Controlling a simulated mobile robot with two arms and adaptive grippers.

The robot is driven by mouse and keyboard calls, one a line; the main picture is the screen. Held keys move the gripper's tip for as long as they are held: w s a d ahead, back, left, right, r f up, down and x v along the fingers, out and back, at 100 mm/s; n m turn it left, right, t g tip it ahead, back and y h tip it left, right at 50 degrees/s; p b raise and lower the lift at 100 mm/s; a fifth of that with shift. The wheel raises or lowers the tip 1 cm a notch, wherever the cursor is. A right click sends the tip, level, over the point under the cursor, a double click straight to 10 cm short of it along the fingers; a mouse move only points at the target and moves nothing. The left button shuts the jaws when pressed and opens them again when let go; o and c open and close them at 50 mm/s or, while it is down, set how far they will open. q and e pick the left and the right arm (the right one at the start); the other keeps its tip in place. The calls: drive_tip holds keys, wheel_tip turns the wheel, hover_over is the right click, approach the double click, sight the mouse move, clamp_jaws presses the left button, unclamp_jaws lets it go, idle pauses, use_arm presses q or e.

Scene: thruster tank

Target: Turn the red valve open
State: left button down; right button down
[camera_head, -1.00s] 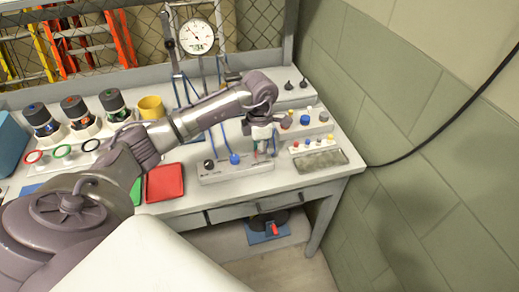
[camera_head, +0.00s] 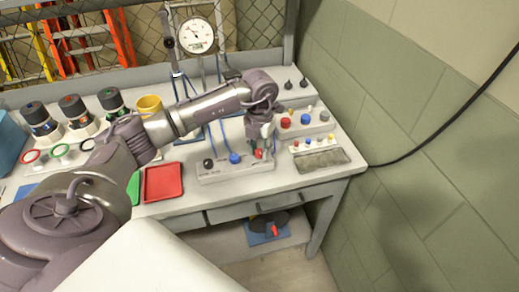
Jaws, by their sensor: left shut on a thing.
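The red valve (camera_head: 258,154) is a small red knob at the right end of a white panel (camera_head: 235,174) on the bench. My left gripper (camera_head: 260,151) reaches down over it from above and is shut on it. The fingers cover much of the knob, so its exact angle is hard to read. My right gripper is not in view.
A blue knob (camera_head: 234,158) and a black knob (camera_head: 208,163) sit left on the same panel. A box with red and blue knobs (camera_head: 305,119) stands close right. A round gauge (camera_head: 195,36) hangs behind. A red tray (camera_head: 162,182) lies left.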

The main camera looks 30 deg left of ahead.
sight(260, 151)
use_arm(q)
drive_tip(key=n, duration=0.4)
drive_tip(key=shift+n, duration=0.3)
drive_tip(key=n, duration=0.4)
drive_tip(key=shift+n, duration=0.3)
drive_tip(key=c, duration=0.8)
unclamp_jaws()
drive_tip(key=shift+c, duration=0.2)
drive_tip(key=shift+r, duration=0.1)
wheel_tip(260, 151, up, 12)
